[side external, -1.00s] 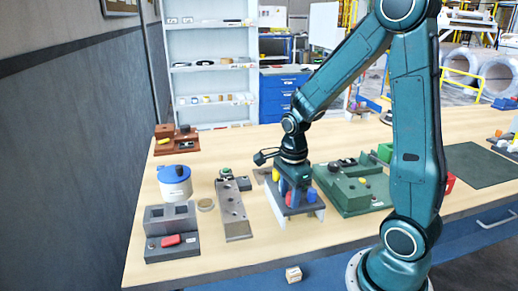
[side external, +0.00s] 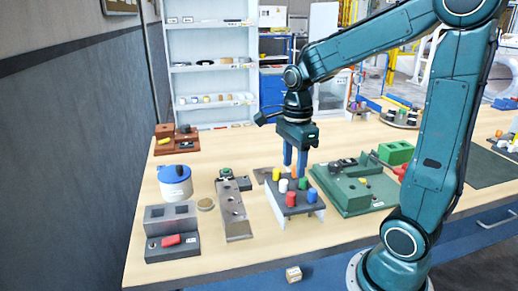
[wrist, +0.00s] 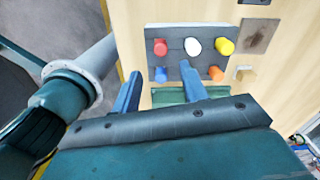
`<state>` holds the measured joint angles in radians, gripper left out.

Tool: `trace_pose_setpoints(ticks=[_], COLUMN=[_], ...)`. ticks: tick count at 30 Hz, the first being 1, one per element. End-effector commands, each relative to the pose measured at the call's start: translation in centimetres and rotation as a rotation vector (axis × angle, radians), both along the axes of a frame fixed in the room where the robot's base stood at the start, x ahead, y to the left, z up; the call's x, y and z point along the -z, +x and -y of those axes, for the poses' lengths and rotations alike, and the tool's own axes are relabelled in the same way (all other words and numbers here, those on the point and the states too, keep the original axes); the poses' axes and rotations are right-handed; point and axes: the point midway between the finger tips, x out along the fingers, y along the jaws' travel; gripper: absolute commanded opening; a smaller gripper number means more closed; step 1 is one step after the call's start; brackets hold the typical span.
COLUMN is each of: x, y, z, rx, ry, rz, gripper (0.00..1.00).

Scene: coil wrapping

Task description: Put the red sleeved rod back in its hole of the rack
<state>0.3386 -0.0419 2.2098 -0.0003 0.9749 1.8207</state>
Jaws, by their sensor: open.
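The red sleeved rod (side external: 291,199) stands in the dark-topped rack (side external: 276,205), at the corner nearest the side camera. It also shows in the wrist view (wrist: 160,47), upright in a corner of the plate, with no finger touching it. My gripper (side external: 295,165) is raised above the far side of the rack, pointing down, with its jaws apart and empty. In the wrist view, the two blue fingers (wrist: 158,72) are spread. One finger covers part of the rack's middle. The lower end of the red rod is hidden inside the rack.
The rack also holds a white rod (side external: 283,186), a yellow rod (side external: 276,174) and a blue rod (side external: 312,196). A green fixture (side external: 352,205) stands close to the right. A grey block with holes (side external: 234,215) lies to the left.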

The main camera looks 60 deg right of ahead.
Motion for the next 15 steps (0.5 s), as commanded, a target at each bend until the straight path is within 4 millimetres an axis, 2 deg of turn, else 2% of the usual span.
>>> trace_pose_setpoints(ticks=[6, 15], x=[-1.8, -2.1], y=[0.0, 0.0], z=[0.0, 0.0], rx=[0.0, 0.0], ry=[-0.001, 0.0], rz=[0.002, 0.0], gripper=[0.43, 0.43])
